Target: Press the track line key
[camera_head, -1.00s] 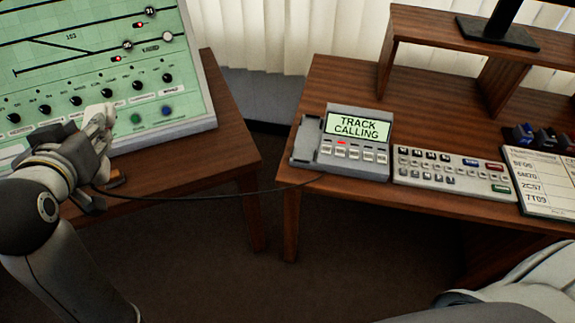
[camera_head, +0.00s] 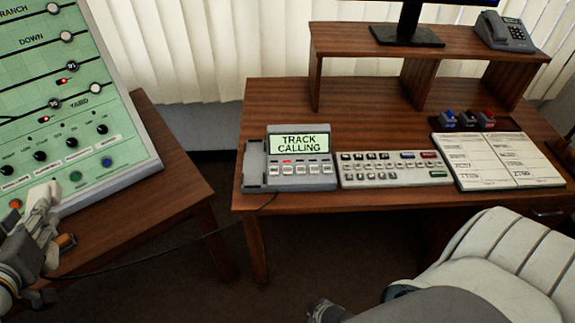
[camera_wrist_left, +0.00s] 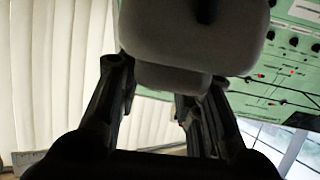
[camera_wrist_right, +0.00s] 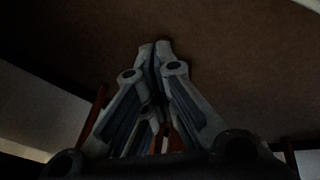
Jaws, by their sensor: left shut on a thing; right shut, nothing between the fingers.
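The phone unit (camera_head: 300,183) stands on the right-hand desk, its screen (camera_head: 299,142) reading "TRACK CALLING". A row of pale keys (camera_head: 300,170) lies below the screen, with a red lamp (camera_head: 287,160) lit at the row's left part. The key labels are too small to read. The handset cradle (camera_head: 255,165) at its left is empty. My left gripper (camera_head: 40,235) is shut on a pale grey handset (camera_wrist_left: 195,45) beside the green panel. My right gripper (camera_wrist_right: 155,50) is shut and empty over the dark floor; part of it shows low in the head view (camera_head: 325,312).
A keypad (camera_head: 395,182) and paper sheets (camera_head: 480,175) lie right of the phone unit. A shelf (camera_head: 430,42) holds a monitor stand and a desk phone (camera_head: 505,32). A white chair (camera_head: 490,260) stands front right. A cord (camera_head: 165,245) hangs across the gap between desks.

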